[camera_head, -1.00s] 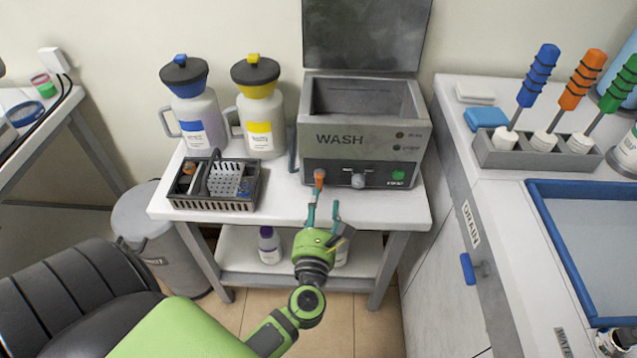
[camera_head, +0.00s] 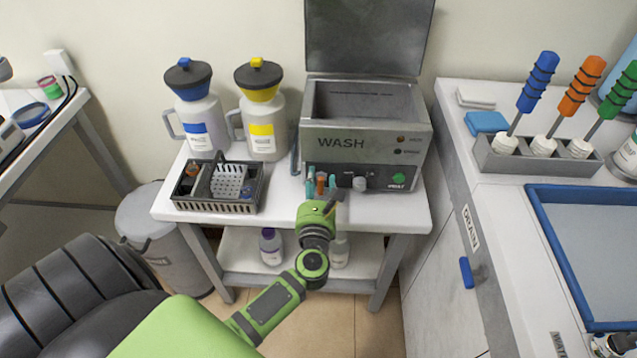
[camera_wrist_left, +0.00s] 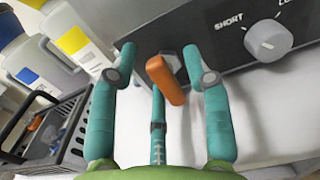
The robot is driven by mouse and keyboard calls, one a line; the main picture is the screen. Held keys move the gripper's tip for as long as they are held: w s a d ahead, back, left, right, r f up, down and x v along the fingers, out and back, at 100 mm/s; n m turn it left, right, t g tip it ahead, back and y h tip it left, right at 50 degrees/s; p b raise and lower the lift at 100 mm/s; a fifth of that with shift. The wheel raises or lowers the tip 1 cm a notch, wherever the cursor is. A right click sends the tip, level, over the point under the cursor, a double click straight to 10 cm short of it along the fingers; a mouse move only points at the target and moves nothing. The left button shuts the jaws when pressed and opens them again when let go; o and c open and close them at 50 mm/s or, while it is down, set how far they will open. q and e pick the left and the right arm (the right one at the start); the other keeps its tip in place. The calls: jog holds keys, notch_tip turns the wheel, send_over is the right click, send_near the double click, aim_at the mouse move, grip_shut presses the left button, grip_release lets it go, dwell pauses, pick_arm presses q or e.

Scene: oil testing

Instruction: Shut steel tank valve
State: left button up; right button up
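The steel tank (camera_head: 365,140), marked WASH, stands with its lid up on the white cart. Its valve has an orange handle (camera_head: 321,184) low on the front face, left of a round knob. In the left wrist view the handle (camera_wrist_left: 166,80) slants from upper left to lower right, in front of a metal fitting. My left gripper (camera_head: 322,188) is open at the valve. In the left wrist view its teal fingers (camera_wrist_left: 154,72) stand on both sides of the handle, with visible gaps. A third teal part shows below the handle. My right gripper is not in view.
A grey basket (camera_head: 262,190) and two jugs, blue-marked (camera_head: 198,125) and yellow-marked (camera_head: 262,125), stand left of the tank. The timer knob (camera_wrist_left: 266,40) is close to the right of the fingers. Bottles stand on the lower shelf (camera_head: 300,275).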

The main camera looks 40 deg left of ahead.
pick_arm(q)
grip_shut()
jog(key=shift+m, duration=0.3)
jog(key=m+p, duration=0.1)
jog(key=m, duration=0.1)
jog(key=m+p, duration=0.1)
jog(key=shift+d+r+m+p, duration=0.2)
jog(key=shift+m+p, duration=0.1)
jog(key=shift+m, duration=0.1)
jog(key=m+p, duration=0.2)
jog(key=m, duration=0.2)
jog(key=shift+w, duration=0.1)
jog(key=m+p, duration=0.2)
jog(key=m, duration=0.3)
jog(key=shift+w+d, duration=0.1)
jog(key=shift+d, duration=0.05)
jog(key=shift+d+f+m+p, duration=0.15)
jog(key=shift+m+p, duration=0.25)
jog(key=shift+m, duration=0.75)
jog(key=shift+f+m+p, duration=0.1)
jog(key=shift+m+p, duration=0.25)
jog(key=shift+m, duration=0.8)
